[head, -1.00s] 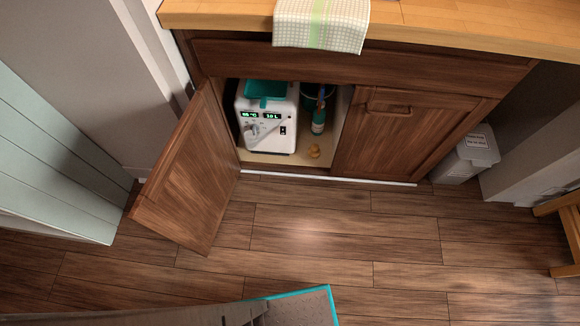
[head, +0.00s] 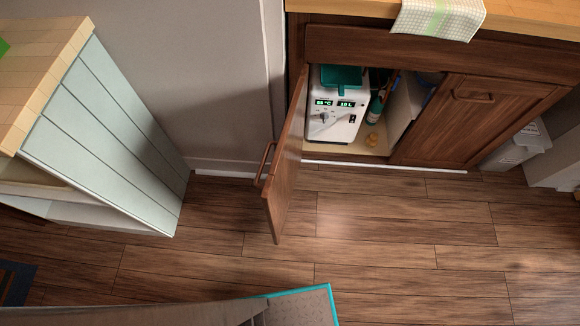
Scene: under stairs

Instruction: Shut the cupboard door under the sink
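The brown wooden cupboard door (head: 287,165) stands wide open, hinged at the left side of the cupboard opening and sticking out over the floor. Its bar handle (head: 265,165) shows on the outer face, on the left. The cupboard (head: 430,58) under the counter has a second door (head: 470,120) on the right, which is shut. My gripper is not in view.
A pale green panelled unit (head: 110,130) with a wooden top stands at the left. A grey bin (head: 515,145) stands right of the cupboard. A checked towel (head: 438,18) hangs over the counter edge. The plank floor (head: 380,220) in front is clear.

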